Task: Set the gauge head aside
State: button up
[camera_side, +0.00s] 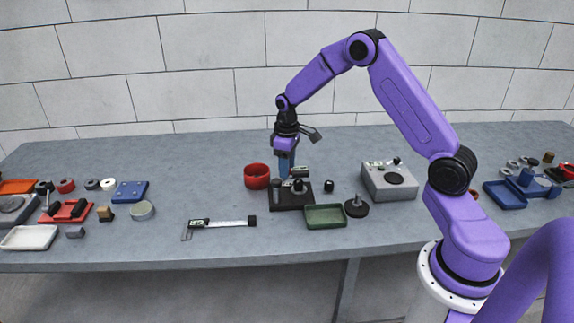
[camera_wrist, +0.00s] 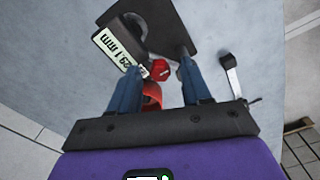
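The gauge head (camera_wrist: 118,48) shows in the wrist view as a dark body with a pale display reading about 29.1 mm. It is at a dark base plate (camera_wrist: 180,25). In the side view the base (camera_side: 291,203) stands mid-table with a short post and small fittings on it. My gripper (camera_side: 285,172) points down just over this base. In the wrist view my gripper (camera_wrist: 157,58) has its blue fingers spread, with a small red part (camera_wrist: 159,70) seen between them. The left fingertip is close to the display; I cannot tell whether it touches.
A red bowl (camera_side: 257,177) stands just left of the base. A green tray (camera_side: 326,216) and a black round knobbed piece (camera_side: 356,207) are in front right. A grey box (camera_side: 388,181) stands right. The table behind the base is clear.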

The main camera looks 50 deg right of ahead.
grip_shut()
jog(key=shift+s+m, duration=0.15)
jog(key=shift+m, duration=0.25)
jog(key=shift+s+a+m, duration=0.5)
jog(key=shift+a+m, duration=0.2)
jog(key=shift+m, duration=1.85)
jog(key=shift+s+a+m, duration=0.5)
jog(key=shift+a+m, duration=0.15)
jog(key=shift+m, duration=1.95)
jog(key=shift+s+a+m, duration=0.5)
jog(key=shift+a+m, duration=0.2)
jog(key=shift+m, duration=1.85)
jog(key=shift+o, duration=0.3)
grip_release()
